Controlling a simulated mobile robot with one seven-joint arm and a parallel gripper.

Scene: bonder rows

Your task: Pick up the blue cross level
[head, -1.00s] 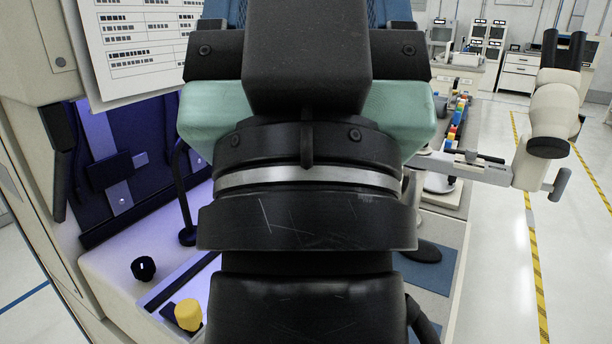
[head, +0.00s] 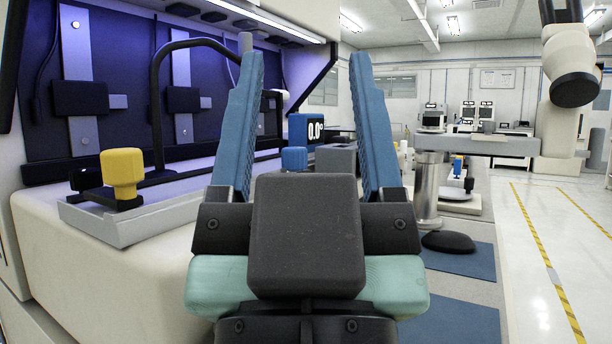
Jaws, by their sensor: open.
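My gripper (head: 304,62) points away from the head camera with its two long blue fingers wide apart and nothing between them. Beyond it, framed between the fingers, is a blue box with a black display reading about 0.0 (head: 305,130); it may be the blue cross level. A smaller blue block (head: 293,158) is just in front of it, and I cannot tell whether the two are joined. Both look apart from the fingers.
A yellow knob (head: 122,172) stands on a grey panel at the left, beside a black curved handle (head: 158,100). A grey block (head: 335,160) is right of the blue block. A microscope arm (head: 480,145) reaches in from the right. The marked floor at right is clear.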

